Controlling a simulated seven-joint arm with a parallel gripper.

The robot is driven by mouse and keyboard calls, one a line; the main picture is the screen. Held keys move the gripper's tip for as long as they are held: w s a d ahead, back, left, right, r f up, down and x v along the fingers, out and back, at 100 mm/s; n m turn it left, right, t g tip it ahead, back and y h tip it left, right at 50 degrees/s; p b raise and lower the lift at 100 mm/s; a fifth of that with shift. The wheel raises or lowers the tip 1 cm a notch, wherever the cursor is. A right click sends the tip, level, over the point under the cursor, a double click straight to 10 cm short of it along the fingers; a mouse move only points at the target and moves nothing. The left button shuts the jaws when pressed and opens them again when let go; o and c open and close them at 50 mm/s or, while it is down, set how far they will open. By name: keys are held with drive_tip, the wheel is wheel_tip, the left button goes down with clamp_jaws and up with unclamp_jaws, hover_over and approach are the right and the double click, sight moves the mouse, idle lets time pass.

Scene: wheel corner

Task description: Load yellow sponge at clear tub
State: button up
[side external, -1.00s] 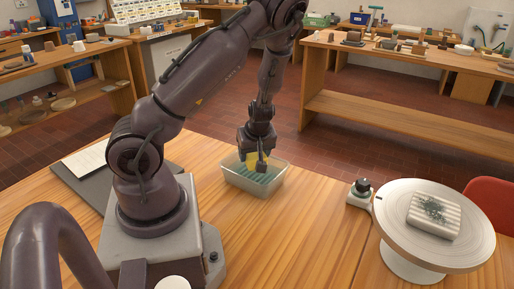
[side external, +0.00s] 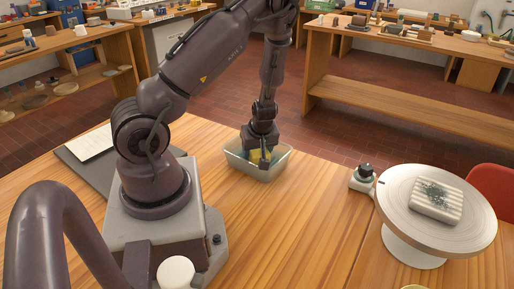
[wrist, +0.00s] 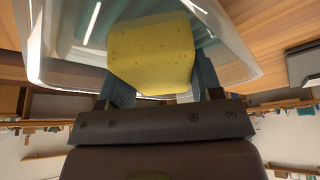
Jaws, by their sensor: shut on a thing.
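The yellow sponge (wrist: 152,50) is between the fingers of my gripper (wrist: 160,90) in the wrist view, and the gripper is shut on it. In the side external view the sponge (side external: 258,155) shows only in part behind my gripper (side external: 264,160). The clear tub (side external: 243,170) stands on the wooden table, with my gripper reaching down into its opening. The tub's rim (wrist: 245,50) surrounds the sponge in the wrist view. I cannot tell whether the sponge touches the tub's floor.
A round white wheel (side external: 400,225) carries a ridged pale block (side external: 436,199) at the right. A small dark-topped jar (side external: 364,174) stands beside the wheel. A grey board with paper (side external: 88,145) lies at the left. The wooden table (side external: 300,215) between tub and wheel is clear.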

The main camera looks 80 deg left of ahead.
drive_tip(key=shift+f, duration=0.6)
idle(1.4)
drive_tip(key=shift+r, duration=0.1)
drive_tip(key=shift+r, duration=3.5)
drive_tip(key=w+d+r+m+t+h, duration=0.1)
drive_tip(key=w+d+r+m, duration=0.2)
drive_tip(key=d+m, duration=0.3)
drive_tip(key=w+d+r+m+t+h, duration=0.2)
drive_tip(key=d+m, duration=0.4)
drive_tip(key=d, duration=0.4)
drive_tip(key=w+d+r+m+t+h, duration=0.1)
drive_tip(key=w+d+r+m, duration=0.3)
drive_tip(key=w+d+m, duration=0.2)
drive_tip(key=d, duration=0.2)
drive_tip(key=shift+d+r+m+t, duration=0.3)
drive_tip(key=shift+d+t, duration=0.1)
